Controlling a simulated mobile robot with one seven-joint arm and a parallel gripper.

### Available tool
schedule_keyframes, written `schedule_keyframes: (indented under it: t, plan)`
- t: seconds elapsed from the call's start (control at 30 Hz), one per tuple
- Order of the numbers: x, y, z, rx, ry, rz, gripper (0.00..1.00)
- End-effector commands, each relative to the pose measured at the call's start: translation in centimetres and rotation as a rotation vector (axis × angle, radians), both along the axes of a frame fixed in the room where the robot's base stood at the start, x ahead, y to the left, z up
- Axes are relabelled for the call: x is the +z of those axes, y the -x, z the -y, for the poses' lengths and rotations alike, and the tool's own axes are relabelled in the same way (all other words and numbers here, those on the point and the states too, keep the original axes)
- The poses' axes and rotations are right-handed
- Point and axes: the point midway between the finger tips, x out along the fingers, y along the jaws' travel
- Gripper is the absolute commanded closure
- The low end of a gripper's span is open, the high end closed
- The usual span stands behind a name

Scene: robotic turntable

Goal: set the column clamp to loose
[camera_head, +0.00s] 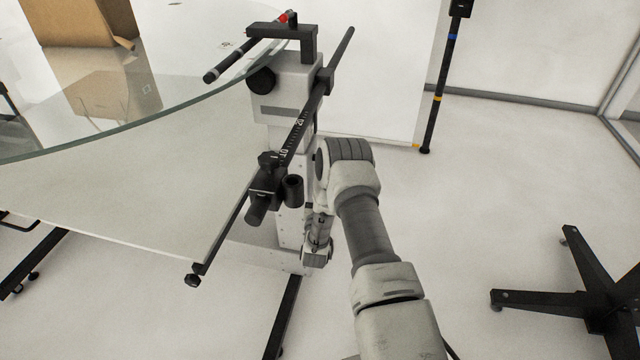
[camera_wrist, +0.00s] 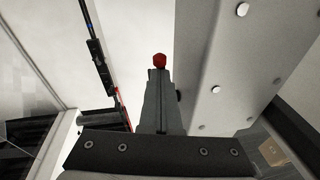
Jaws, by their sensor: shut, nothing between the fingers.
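The light grey column (camera_head: 290,225) stands in the middle of the head view. In the wrist view a broad grey face with round bolt heads (camera_wrist: 225,75), probably the column, fills the right side. My gripper (camera_wrist: 159,74) is shut and empty, with its dark fingers alongside that face. A small red piece (camera_wrist: 159,60) shows right at the fingertips; I cannot tell whether it is the clamp's knob or whether they touch. A small dark nub (camera_wrist: 179,95) shows at the face's edge. The clamp's setting cannot be read. In the head view my arm hides the fingers.
A glass turntable top (camera_head: 150,115) reaches in from the left. A black graduated rail (camera_head: 300,125) with a clamp block (camera_head: 267,185) crosses in front of the column. A black stand base (camera_head: 590,295) is at the lower right. Floor between it and my arm is clear.

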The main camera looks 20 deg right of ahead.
Motion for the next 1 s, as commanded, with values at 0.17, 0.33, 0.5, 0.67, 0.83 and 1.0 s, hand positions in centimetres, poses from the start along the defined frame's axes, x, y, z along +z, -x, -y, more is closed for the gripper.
schedule_keyframes:
  t: [0.17,0.33,0.5,0.67,0.83,1.0]
  plan:
    - [-1.1,0.4,-0.2,0.002,-0.008,-0.023,1.0]
    - [-1.2,0.4,-0.2,0.002,-0.01,-0.025,1.0]
    - [-1.2,0.5,-0.3,0.002,-0.009,-0.027,1.0]
    - [-1.2,0.8,-0.5,0.003,-0.01,-0.027,1.0]
    - [-1.0,2.8,-1.5,0.004,-0.005,-0.019,1.0]
    - [-1.1,5.3,-2.6,0.001,-0.002,-0.01,1.0]
